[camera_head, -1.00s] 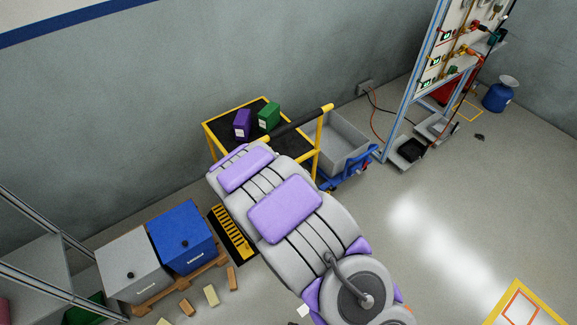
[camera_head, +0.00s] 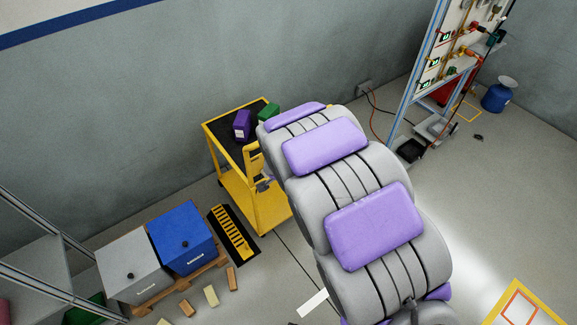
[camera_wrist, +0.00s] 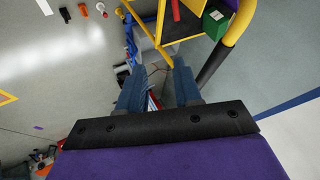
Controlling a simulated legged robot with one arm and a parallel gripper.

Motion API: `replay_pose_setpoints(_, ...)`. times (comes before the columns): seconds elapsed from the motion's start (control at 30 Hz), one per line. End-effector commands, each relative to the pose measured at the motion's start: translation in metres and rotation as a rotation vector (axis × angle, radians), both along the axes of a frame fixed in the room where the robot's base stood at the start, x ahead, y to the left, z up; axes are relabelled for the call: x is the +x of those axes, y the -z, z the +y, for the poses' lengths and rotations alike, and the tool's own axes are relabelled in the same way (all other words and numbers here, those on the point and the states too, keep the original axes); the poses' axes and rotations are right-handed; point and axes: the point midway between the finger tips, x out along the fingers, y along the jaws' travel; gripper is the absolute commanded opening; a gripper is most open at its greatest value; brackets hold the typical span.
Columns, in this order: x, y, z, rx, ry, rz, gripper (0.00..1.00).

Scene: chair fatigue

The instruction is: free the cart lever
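The yellow cart (camera_head: 262,205) with a black top stands against the wall in the head view. It bears a purple box (camera_head: 242,125) and a green box (camera_head: 269,113). My grey and purple arm covers its right side and push handle. In the wrist view, the cart's yellow frame (camera_wrist: 147,24) and black-and-yellow handle (camera_wrist: 222,55) lie at the upper right, beside the fingers. My gripper (camera_wrist: 158,82) is open, with two blue fingers apart and nothing visibly held between them. I cannot pick out the lever with certainty in either view.
A grey box (camera_head: 131,264) and a blue box (camera_head: 182,236) sit on a pallet at the left, with loose blocks in front. A yellow-and-black floor piece (camera_head: 234,233) lies beside the cart. A panel rack (camera_head: 415,95) stands at the right. The right floor is mostly clear.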

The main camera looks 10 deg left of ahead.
Motion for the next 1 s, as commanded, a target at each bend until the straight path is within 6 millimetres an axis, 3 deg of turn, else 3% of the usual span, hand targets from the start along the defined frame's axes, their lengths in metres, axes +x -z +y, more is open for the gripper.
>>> replay_pose_setpoints(0.6, -0.001, -0.004, -0.002, -0.003, -0.005, 0.008, 0.34)
replay_pose_setpoints(0.77, -0.015, -0.028, -0.026, -0.012, -0.048, 0.063, 0.34)
replay_pose_setpoints(1.0, -0.068, -0.076, -0.084, -0.052, -0.166, 0.207, 0.34)
